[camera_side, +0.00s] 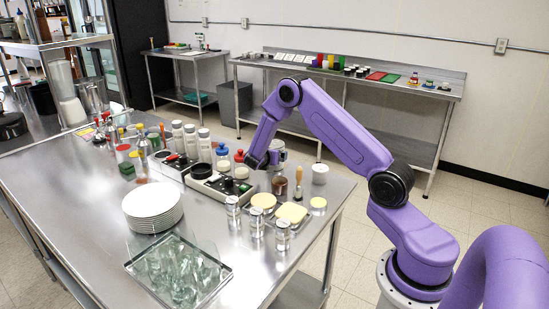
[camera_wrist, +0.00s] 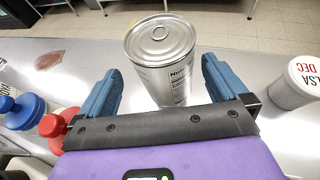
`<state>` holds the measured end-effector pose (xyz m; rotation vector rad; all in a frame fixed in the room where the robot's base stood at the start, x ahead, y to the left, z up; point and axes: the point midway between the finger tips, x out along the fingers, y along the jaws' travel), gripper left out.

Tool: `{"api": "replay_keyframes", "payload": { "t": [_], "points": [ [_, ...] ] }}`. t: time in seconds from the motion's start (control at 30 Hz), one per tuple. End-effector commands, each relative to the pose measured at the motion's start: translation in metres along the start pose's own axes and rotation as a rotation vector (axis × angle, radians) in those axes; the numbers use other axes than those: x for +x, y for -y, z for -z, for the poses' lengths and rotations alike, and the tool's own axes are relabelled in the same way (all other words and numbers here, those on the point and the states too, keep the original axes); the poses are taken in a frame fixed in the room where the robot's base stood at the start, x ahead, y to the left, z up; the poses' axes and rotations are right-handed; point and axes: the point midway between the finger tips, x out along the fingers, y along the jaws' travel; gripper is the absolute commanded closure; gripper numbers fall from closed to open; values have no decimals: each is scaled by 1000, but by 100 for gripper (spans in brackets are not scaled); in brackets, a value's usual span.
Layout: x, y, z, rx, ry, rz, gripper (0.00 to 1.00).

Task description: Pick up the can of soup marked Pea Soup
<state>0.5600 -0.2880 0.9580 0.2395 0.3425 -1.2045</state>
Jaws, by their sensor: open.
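A silver can with a pull-tab lid (camera_wrist: 160,42) stands upright on the steel counter in the wrist view. Its visible label side shows the start of "Nutrition"; I cannot read a Pea Soup name on it. My gripper (camera_wrist: 160,70) is open, with one blue finger on each side of the can and a gap showing at both sides. The can's lower part is hidden behind the gripper's dark bar. In the side view my gripper (camera_side: 268,157) is low over the far right part of the counter, by the silver can (camera_side: 279,146).
A white tub marked "SALSA DEC" (camera_wrist: 294,82) stands right of the can. Bottles with red (camera_wrist: 54,125) and blue (camera_wrist: 22,108) caps stand at left. Stacked plates (camera_side: 153,205), a glass tray (camera_side: 135,268) and several jars crowd the counter. Bare steel lies around the can.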

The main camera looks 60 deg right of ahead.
Motion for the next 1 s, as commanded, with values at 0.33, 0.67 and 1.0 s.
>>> {"api": "replay_keyframes", "payload": {
  "t": [0.33, 0.67, 1.0],
  "points": [
    [43, 5, -4, 1, 0, 3, 0],
    [47, 5, -4, 0, 0, 2, 13],
    [46, 5, -5, 2, 3, 1, 67]
  ]
}}
